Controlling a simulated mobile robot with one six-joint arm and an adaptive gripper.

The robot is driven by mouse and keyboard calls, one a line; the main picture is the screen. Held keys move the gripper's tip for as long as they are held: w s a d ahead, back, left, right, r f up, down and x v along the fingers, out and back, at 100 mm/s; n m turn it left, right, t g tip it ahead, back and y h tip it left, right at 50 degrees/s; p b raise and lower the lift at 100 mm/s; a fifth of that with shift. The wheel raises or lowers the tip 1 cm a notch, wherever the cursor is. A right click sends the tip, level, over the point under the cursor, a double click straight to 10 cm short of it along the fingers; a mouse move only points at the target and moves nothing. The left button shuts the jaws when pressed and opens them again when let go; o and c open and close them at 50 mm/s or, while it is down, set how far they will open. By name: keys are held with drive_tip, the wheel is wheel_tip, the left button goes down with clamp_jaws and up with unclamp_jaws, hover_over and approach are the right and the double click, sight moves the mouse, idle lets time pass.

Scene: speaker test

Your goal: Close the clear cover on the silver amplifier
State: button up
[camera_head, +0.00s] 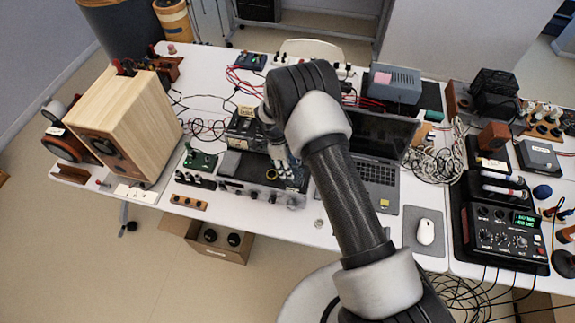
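The silver amplifier (262,192) sits near the front edge of the white table, left of the laptop. A row of knobs runs along its front face. I cannot make out a clear cover or its angle, as my arm hides part of the amplifier's right and rear. My gripper (285,163) points down over the amplifier, mostly behind my own wrist. Its fingers are too small and covered to tell whether they are open, shut, or touching anything.
A wooden speaker (153,112) stands at the left. An open laptop (378,180) is right of the amplifier, with a white mouse (426,232) on a grey pad. A black device with a green display (506,238) is at the right. Cables crowd the table's back.

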wheel_tip(320, 180, up, 12)
drive_tip(key=a, duration=0.2)
drive_tip(key=shift+w+f, duration=0.15)
drive_tip(key=shift+w, duration=0.15)
drive_tip(key=shift+a, duration=0.1)
drive_tip(key=s+d+r+n+t+b, duration=0.1)
drive_tip(key=s+d+r+n+b, duration=0.25)
drive_tip(key=r, duration=0.25)
drive_tip(key=s+d+r+n+t+y+b, duration=0.1)
drive_tip(key=s+d+r+n+b, duration=0.15)
drive_tip(key=s+r+n, duration=0.2)
drive_tip(key=s+d+r+n+t+b, duration=0.1)
drive_tip(key=s+d+r+n+b, duration=0.2)
drive_tip(key=r, duration=0.4)
drive_tip(key=s+d+f+n+t+b, duration=0.1)
drive_tip(key=s+n+b, duration=0.3)
drive_tip(key=s, duration=0.6)
drive_tip(key=s+d+f+n+t+y+b, duration=0.1)
drive_tip(key=s+f+n+b, duration=0.2)
drive_tip(key=s+n, duration=0.3)
drive_tip(key=s+b, duration=0.1)
drive_tip(key=s, duration=0.4)
drive_tip(key=shift+d+f+n, duration=0.2)
drive_tip(key=shift+d+n, duration=0.05)
drive_tip(key=shift+n, duration=0.05)
drive_tip(key=shift+w, duration=0.1)
drive_tip(key=shift+c, duration=0.2)
